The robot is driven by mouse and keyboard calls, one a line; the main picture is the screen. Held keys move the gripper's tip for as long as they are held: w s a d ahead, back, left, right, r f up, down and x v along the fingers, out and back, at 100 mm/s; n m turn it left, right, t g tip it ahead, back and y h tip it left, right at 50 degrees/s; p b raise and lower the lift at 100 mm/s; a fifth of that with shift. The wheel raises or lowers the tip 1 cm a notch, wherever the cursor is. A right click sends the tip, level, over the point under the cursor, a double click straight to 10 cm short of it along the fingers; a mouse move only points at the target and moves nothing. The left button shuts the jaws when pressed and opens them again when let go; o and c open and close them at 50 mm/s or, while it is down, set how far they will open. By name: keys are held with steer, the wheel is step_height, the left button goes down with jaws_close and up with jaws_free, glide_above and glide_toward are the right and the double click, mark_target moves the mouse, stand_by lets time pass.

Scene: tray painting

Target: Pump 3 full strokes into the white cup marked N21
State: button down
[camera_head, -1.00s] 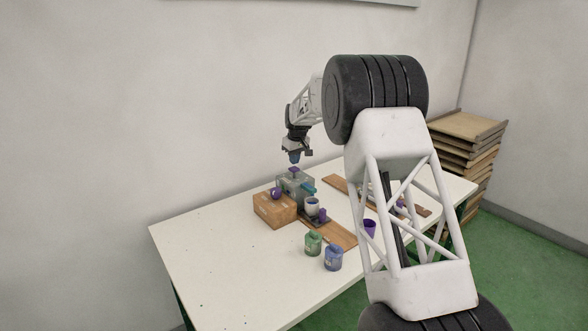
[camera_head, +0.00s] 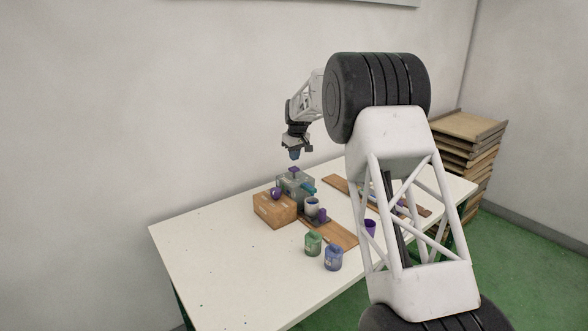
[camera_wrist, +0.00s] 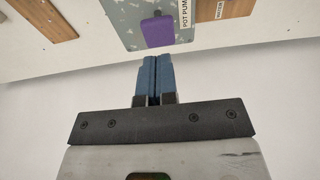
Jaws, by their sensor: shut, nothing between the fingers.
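The grey pot pump (camera_head: 301,184) stands near the back of the table, with a purple plunger top (camera_head: 293,170) and a teal spout (camera_head: 308,190). A white cup (camera_head: 312,208) stands below the spout; its marking is too small to read. My gripper (camera_head: 295,154) is shut and empty, pointing down above the plunger top with a gap between. In the wrist view the shut blue fingertips (camera_wrist: 153,62) are apart from the purple plunger top (camera_wrist: 158,31), and the pump's grey top (camera_wrist: 128,18) carries a "POT PUMP" label.
A wooden box (camera_head: 272,211) with a purple knob (camera_head: 276,193) abuts the pump's left. A small purple object (camera_head: 323,215) sits beside the cup. Green (camera_head: 313,245) and blue (camera_head: 333,259) pots stand in front; a purple cup (camera_head: 369,228) is right. The table's left front is clear.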

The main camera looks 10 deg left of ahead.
mark_target(295, 168)
steer(key=shift+r, duration=1.8)
steer(key=shift+s+d+r, duration=0.15)
steer(key=s+d+r+m, duration=0.2)
steer(key=s+d+r, duration=0.4)
steer(key=s, duration=0.5)
steer(key=s+d+r+m, duration=0.1)
steer(key=s+d+r, duration=0.4)
steer(key=s+d, duration=0.5)
steer(key=s+d+r+m, duration=0.2)
steer(key=s+d+r, duration=0.35)
steer(key=s, duration=0.65)
steer(key=s+d+f+m, duration=0.1)
steer(key=s+d+f, duration=0.2)
steer(key=s, duration=1)
steer(key=s+d+f+m+t+h, duration=0.1)
steer(key=s+d+f, duration=0.3)
steer(key=s, duration=0.9)
steer(key=s+d+f+m, duration=0.2)
steer(key=s+d, duration=0.3)
steer(key=s, duration=0.9)
steer(key=shift+f, duration=0.9)
